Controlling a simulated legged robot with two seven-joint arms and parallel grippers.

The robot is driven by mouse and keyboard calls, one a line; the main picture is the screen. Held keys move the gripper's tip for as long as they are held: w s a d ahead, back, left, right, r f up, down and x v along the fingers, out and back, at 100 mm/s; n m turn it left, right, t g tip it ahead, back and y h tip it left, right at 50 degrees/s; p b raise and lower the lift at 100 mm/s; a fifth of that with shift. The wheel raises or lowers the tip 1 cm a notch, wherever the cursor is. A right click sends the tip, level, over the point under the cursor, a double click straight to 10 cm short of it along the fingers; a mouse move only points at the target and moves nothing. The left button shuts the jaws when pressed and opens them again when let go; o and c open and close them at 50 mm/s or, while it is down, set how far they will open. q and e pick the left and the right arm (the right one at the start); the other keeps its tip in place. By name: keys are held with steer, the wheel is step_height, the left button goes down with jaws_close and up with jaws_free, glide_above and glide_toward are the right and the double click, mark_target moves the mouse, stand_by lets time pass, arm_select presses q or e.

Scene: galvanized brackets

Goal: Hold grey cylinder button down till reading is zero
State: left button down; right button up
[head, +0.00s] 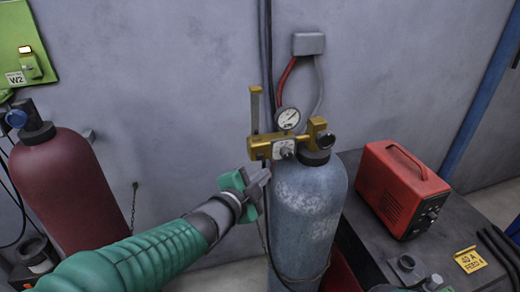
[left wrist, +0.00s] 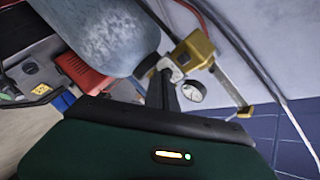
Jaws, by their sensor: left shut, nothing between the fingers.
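The grey cylinder (head: 306,215) stands upright against the wall, with a brass regulator block (head: 262,145) at its top. It also shows in the left wrist view (left wrist: 105,35). A small round button on a pale plate (head: 286,149) is on the block's front. A white round gauge (head: 288,117) sits above; its needle is visible, but the number is too small to read. My left gripper (head: 260,178) is shut and empty, just below and left of the button. In the left wrist view its fingertips (left wrist: 163,78) overlap the plate; I cannot tell whether they touch it.
A maroon cylinder (head: 55,190) stands at the left, below a green panel (head: 22,45). A red machine (head: 400,187) sits on a dark bench at the right, near a yellow card (head: 469,259). Hoses run up the wall to a grey box (head: 308,43).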

mark_target(260, 157)
arm_select(q)
steer(key=shift+w+a+r+p, duration=0.15)
steer(key=shift+w+p, duration=0.1)
steer(key=shift+w, duration=0.75)
steer(key=shift+w+a+f+p, duration=0.1)
steer(key=shift+w+p, duration=0.1)
steer(key=shift+w, duration=0.75)
arm_select(e)
steer(key=shift+a+r, duration=0.1)
steer(key=shift+r, duration=0.85)
